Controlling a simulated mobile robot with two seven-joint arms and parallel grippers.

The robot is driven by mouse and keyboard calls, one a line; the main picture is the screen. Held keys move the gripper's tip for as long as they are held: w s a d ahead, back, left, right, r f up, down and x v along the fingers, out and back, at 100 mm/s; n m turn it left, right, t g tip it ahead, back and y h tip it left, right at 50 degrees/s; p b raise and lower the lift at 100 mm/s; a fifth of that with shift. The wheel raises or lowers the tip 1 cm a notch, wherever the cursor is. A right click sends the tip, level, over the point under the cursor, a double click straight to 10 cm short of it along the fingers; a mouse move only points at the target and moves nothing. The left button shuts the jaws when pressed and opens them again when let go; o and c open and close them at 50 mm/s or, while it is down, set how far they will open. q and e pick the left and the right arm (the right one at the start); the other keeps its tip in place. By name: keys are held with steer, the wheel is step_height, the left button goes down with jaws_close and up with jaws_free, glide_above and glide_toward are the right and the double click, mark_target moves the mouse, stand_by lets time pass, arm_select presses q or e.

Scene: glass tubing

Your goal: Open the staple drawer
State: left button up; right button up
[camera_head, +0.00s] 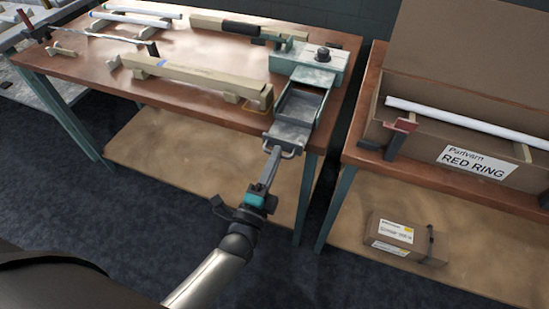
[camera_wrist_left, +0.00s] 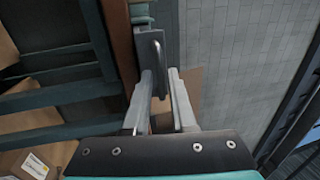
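The grey metal staple drawer (camera_head: 299,104) sticks out of the front of the green bench unit (camera_head: 312,66), and its empty-looking inside shows. Its front carries a bar handle (camera_head: 288,151), which also shows in the left wrist view (camera_wrist_left: 158,48). My left gripper (camera_head: 273,153) is at this handle, below the table's front edge. In the left wrist view, its two fingers (camera_wrist_left: 161,78) stand close together with the handle bar between them; finger contact is hard to see. My right gripper is not in view.
Beige beams on supports (camera_head: 197,83) lie on the table (camera_head: 150,88) left of the drawer. To the right stands a second bench with a large cardboard box (camera_head: 448,128) holding white tubes. A small carton (camera_head: 404,240) lies on its lower shelf.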

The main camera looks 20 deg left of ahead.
arm_select(q)
steer(key=s+f, duration=0.3)
steer(key=s, duration=1.2)
steer(key=shift+a, duration=0.25)
steer(key=s+f+n+g, duration=0.2)
steer(key=f+g, duration=0.1)
steer(key=f, duration=0.5)
steer(key=s+f+n+g+h, duration=0.1)
steer(key=s+f+n+g, duration=0.15)
steer(key=f, duration=0.45)
steer(key=s+f+n+g, duration=0.1)
steer(key=f+n+g, duration=0.25)
steer(key=f, duration=0.45)
steer(key=s+a+f+n+g+y, duration=0.1)
steer(key=s+f+n+g, duration=0.3)
steer(key=s, duration=0.4)
steer(key=s+a+f+n+g, duration=0.3)
steer(key=s+f+g, duration=0.3)
steer(key=s+f, duration=0.2)
steer(key=shift+s+n+y, duration=0.4)
steer(key=shift+s+n, duration=0.1)
steer(key=shift+s, duration=0.25)
